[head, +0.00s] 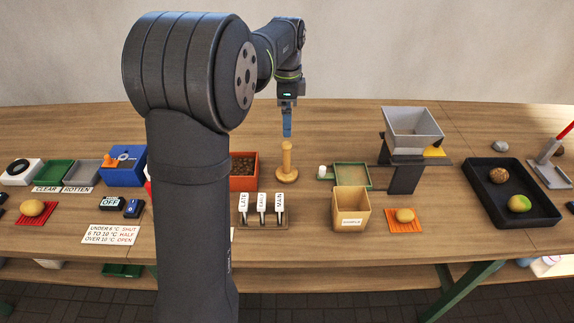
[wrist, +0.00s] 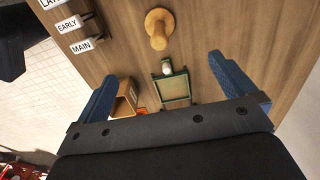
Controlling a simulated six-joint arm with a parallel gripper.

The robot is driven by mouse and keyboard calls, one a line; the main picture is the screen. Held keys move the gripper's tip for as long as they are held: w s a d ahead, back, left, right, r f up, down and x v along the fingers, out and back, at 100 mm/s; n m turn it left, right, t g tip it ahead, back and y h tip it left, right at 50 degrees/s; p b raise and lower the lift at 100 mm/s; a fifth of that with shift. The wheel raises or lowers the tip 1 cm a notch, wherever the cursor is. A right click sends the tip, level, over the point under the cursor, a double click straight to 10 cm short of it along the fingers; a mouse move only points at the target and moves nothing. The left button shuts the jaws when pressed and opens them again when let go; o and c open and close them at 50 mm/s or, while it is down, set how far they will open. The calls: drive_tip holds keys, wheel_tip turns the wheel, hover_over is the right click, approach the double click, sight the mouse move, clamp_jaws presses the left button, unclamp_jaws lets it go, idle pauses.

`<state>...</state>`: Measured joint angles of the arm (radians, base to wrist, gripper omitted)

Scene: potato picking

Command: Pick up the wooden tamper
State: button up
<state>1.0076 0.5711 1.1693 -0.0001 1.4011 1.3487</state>
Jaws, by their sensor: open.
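The wooden tamper (head: 287,163) stands upright on the table, with a round wide base and a knobbed handle. In the wrist view the tamper (wrist: 158,28) shows near the top centre, beyond the fingertips. My gripper (head: 287,122) points down just above the tamper's top in the head view; whether it is directly over it in depth is hard to tell. In the wrist view the blue fingers of my gripper (wrist: 160,75) are wide apart with nothing between them at the tips.
A green-framed sieve (head: 352,176) and a wooden box (head: 350,209) stand right of the tamper. An orange-red box of soil (head: 244,183) is close on its left. LATE, EARLY and MAIN labels (head: 262,202) stand in front. A grey hopper (head: 412,126) is further right.

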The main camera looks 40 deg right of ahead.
drive_tip(key=shift+r, duration=0.5)
drive_tip(key=shift+c, duration=0.4)
drive_tip(key=c, duration=1.1)
drive_tip(key=shift+o, duration=0.2)
